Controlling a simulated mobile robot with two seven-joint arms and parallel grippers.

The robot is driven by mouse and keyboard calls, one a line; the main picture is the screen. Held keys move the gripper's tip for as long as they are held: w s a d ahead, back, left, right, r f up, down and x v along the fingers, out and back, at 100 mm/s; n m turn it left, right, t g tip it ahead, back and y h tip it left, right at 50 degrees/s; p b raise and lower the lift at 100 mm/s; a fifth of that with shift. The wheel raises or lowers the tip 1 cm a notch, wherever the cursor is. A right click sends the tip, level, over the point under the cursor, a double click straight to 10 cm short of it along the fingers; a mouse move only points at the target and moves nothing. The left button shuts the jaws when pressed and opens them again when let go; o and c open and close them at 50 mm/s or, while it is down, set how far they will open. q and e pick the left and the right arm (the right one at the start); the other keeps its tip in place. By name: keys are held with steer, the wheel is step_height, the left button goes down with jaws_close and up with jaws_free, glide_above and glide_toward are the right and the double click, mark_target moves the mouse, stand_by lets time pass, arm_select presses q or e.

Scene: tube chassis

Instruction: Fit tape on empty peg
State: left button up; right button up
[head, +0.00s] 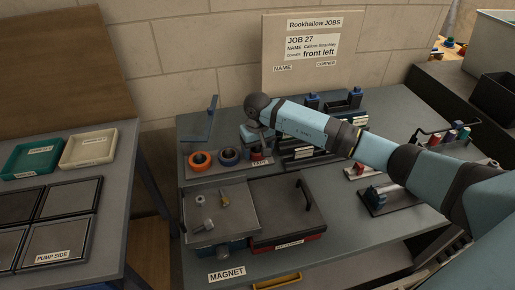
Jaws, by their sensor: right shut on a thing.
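A tape holder (205,170) with a "TAPE" label stands on the grey workbench. An orange tape roll (200,160) sits at its left, with a roll with a dark blue ring (229,157) beside it. My right gripper (254,146) points down over the holder's right end and is shut on a tape roll (257,154), which looks reddish and is partly hidden by the fingers. The peg under it is hidden, so I cannot tell whether the roll is around it or just above. My left gripper is not in view.
A grey tray (218,226) with small metal parts and a dark lidded box (285,215) stand in front of the holder. Racks of tools (335,105) stand behind and right. A blue angled piece (211,118) is behind the holder.

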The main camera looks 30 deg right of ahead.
steer(key=o, duration=1)
step_height(320, 180, up, 14)
steer(key=b, duration=0.1)
stand_by(0.4)
